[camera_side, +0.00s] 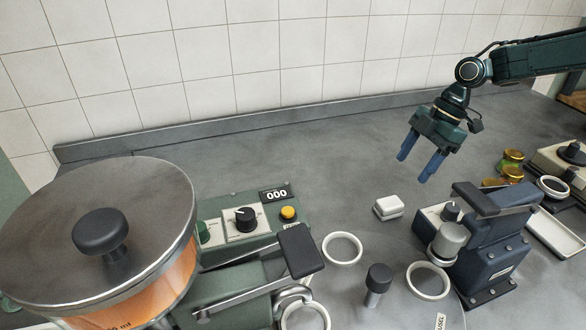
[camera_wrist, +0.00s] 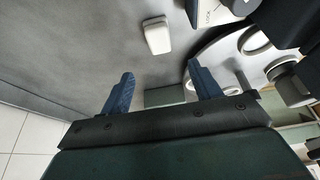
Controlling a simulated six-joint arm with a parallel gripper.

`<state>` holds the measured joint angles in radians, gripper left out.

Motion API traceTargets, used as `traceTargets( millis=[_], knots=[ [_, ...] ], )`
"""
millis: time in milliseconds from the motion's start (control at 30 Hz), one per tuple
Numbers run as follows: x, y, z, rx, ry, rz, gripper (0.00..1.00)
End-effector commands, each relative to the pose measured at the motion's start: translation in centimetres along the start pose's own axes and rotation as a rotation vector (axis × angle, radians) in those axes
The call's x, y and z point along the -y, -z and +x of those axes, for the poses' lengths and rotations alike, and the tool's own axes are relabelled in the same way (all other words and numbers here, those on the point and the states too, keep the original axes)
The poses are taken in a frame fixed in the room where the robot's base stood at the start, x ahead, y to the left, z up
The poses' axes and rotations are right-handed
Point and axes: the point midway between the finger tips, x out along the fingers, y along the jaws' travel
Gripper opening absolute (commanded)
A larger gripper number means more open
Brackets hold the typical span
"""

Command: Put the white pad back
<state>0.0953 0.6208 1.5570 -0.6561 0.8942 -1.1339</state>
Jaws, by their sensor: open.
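The white pad (camera_side: 388,208) is a small, rounded white block lying on the grey worktop, left of the dark blue machine. It also shows in the wrist view (camera_wrist: 157,36), beyond my fingertips. My gripper (camera_side: 419,165) hangs above the worktop, up and to the right of the pad in the side view. Its two blue fingers are spread apart with nothing between them. In the wrist view the gripper (camera_wrist: 160,80) is clear of the pad. I cannot tell which spot the pad belongs in.
The dark blue machine (camera_side: 490,245) has a lever and a knob. White rings (camera_side: 342,248) and a dark-knobbed post (camera_side: 377,284) stand in front. A green dosing machine (camera_side: 240,260) with a large lidded pot (camera_side: 100,230) fills the left. Small jars (camera_side: 512,160) stand at right. The worktop behind the pad is clear.

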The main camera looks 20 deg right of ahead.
Motion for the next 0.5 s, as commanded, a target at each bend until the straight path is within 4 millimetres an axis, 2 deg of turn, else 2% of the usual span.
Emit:
traceTargets(
  millis=[267,500],
  knots=[
    [0.1,0.1,-0.1,0.001,-0.002,0.003,0.63],
    [1.1,0.7,-1.9,0.02,-0.029,0.066,0.63]
  ],
)
